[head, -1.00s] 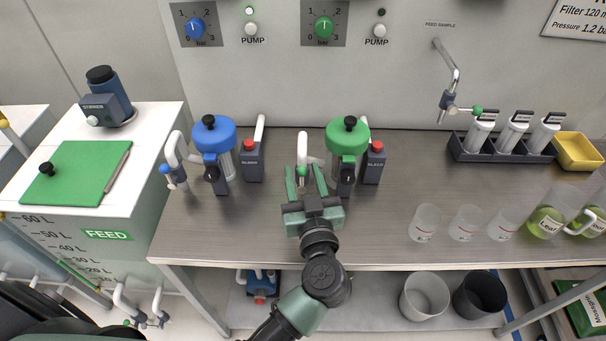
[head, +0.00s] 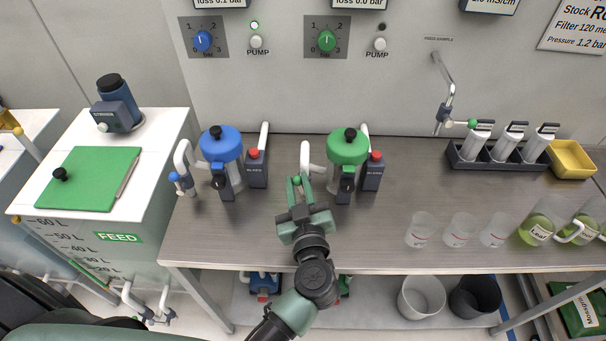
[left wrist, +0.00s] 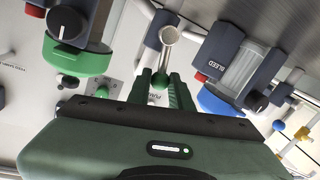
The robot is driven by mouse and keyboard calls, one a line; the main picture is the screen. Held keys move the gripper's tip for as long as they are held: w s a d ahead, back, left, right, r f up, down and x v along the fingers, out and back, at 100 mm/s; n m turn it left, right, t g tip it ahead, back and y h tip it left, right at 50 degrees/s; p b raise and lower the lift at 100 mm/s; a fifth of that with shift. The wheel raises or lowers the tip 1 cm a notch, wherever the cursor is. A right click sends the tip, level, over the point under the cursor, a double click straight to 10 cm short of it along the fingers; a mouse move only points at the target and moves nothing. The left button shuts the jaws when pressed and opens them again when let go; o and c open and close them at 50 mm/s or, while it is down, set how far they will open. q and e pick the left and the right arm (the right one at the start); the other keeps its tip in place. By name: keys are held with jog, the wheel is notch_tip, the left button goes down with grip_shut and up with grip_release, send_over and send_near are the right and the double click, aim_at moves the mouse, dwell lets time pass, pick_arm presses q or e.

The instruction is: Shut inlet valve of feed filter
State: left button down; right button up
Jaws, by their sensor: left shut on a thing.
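The feed filter (head: 348,147) has a green head and stands on the bench. Its white inlet pipe (head: 306,158) bends down on its left side, with the inlet valve there. The valve's green ball knob (head: 297,181) shows at my fingertips; the same knob shows in the left wrist view (left wrist: 159,81). My left gripper (head: 300,187) is shut on this knob, its fingers on either side of it. The fingers and pipe partly hide the valve body, so I cannot tell the handle's exact angle. My right gripper is not in view.
A blue-headed filter (head: 221,144) with a blue-knobbed valve (head: 175,177) stands to the left. A dark block with a red button (head: 374,170) stands right of the feed filter. Clear beakers (head: 459,228) stand farther right. The bench between is bare.

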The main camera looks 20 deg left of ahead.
pick_arm(q)
jog(key=a+n+p, duration=0.1)
jog(key=n+p, duration=0.1)
jog(key=a+f+n+h+p, duration=0.1)
jog(key=n+p, duration=0.1)
jog(key=n, duration=0.1)
jog(key=s+a+f+n+h+p, duration=0.1)
jog(key=n+p, duration=0.1)
jog(key=n, duration=0.1)
jog(key=shift+a+f+g+p, duration=0.25)
jog(key=shift+g+p, duration=0.05)
jog(key=shift+p, duration=0.1)
jog(key=shift+s+a+f+n, duration=0.1)
jog(key=shift+a+f+n, duration=0.1)
jog(key=shift+f+n, duration=0.45)
jog(key=n, duration=0.1)
jog(key=f+n+h, duration=0.1)
jog(key=n, duration=0.1)
jog(key=shift+a+f, duration=0.1)
jog(key=shift+a, duration=0.05)
jog(key=shift+f+n, duration=0.15)
jog(key=shift+n, duration=0.1)
jog(key=shift+s+h, duration=0.1)
jog(key=shift+h, duration=0.2)
jog(key=c, duration=1.3)
grip_release()
